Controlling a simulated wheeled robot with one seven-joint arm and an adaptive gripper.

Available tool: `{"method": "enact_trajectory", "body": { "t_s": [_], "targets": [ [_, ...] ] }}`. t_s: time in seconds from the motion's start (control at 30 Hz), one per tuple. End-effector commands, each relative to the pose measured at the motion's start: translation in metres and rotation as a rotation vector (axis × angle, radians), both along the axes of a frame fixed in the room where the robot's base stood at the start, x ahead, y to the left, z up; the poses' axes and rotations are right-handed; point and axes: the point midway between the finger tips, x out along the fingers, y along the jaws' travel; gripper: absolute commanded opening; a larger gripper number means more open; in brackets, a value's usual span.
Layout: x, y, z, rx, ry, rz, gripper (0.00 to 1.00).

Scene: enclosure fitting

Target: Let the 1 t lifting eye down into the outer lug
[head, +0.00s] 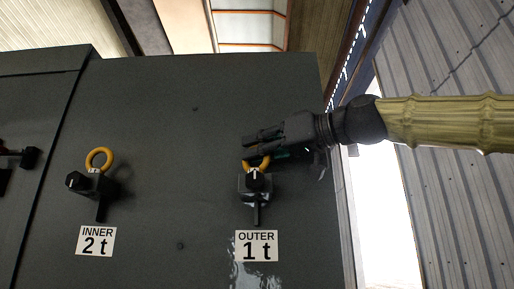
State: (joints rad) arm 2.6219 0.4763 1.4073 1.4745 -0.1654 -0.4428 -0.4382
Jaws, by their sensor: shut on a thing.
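My gripper (262,146) reaches in from the right over the dark enclosure panel (180,130). It is shut on the yellow 1 t lifting eye (259,164), whose ring shows just below the fingers. The eye is at the top of the outer lug (256,188), a dark block with a knob, above the label "OUTER 1 t" (257,246). The fingers hide the upper part of the ring. I cannot tell whether the eye's shank is in the lug or just above it.
A second yellow eye (100,158) stands at the inner lug (92,183), above the label "INNER 2 t" (96,241). Dark fittings (22,157) are at the far left. The panel between the lugs is clear. A corrugated wall (450,210) lies to the right.

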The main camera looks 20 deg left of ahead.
Motion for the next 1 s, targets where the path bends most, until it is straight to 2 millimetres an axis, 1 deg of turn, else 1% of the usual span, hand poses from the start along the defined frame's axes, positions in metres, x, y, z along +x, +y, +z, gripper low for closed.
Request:
{"method": "enact_trajectory", "body": {
  "t_s": [0.03, 0.1, 0.17, 0.43, 0.57, 0.67, 0.77, 1.0],
  "targets": [
    [0.000, 0.000, 0.000, 0.001, 0.000, 0.000, 0.14],
    [0.000, 0.000, 0.000, 0.001, 0.000, 0.000, 0.26],
    [0.000, 0.000, 0.000, 0.001, 0.000, 0.000, 0.37],
    [0.000, 0.000, -0.001, -0.001, 0.000, 0.000, 0.37],
    [-0.001, -0.004, 0.000, 0.000, 0.000, 0.000, 0.37],
    [-0.003, -0.013, 0.000, 0.001, 0.000, -0.001, 0.37],
    [-0.007, -0.027, 0.000, 0.002, -0.001, -0.001, 0.37],
    [-0.017, -0.068, 0.001, 0.002, -0.001, -0.001, 0.37]
  ]
}}
